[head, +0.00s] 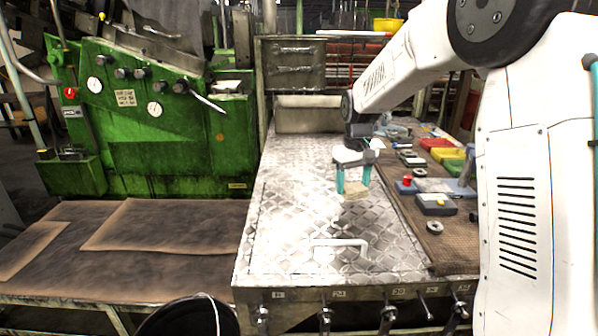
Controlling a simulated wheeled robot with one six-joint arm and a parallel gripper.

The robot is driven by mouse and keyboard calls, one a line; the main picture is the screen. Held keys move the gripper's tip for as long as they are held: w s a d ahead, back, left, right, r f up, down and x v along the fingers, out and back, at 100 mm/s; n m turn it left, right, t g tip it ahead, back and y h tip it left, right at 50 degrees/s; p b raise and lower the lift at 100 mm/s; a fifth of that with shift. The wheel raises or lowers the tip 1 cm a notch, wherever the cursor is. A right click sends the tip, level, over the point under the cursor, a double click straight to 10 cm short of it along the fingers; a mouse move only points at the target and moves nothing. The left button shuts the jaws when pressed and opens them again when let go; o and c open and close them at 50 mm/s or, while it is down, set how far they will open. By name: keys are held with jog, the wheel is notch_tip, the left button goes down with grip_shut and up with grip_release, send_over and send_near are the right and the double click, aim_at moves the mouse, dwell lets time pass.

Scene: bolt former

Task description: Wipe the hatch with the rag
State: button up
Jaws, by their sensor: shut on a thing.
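The hatch (290,225) is a shiny diamond-plate metal panel in the top of the bench, with a pale bar handle (340,244) near its front. My gripper (353,183) has teal fingers and points down over the right part of the plate. It is shut on a beige rag (356,193), which sits low between and under the fingertips. The rag appears to touch the plate, but I cannot be sure of contact. The fingers hide part of the rag.
A brown mat (445,245) right of the plate holds a box with a red button (407,182), a yellow bin (447,154), a red bin (436,143) and metal rings. A green machine (160,140) stands left. A black bucket (190,318) is at the front. The plate's left side is clear.

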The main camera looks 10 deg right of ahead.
jog(key=shift+d+r, duration=0.2)
jog(key=shift+r, duration=0.55)
jog(key=shift+s+r, duration=0.1)
jog(key=shift+r, duration=2.05)
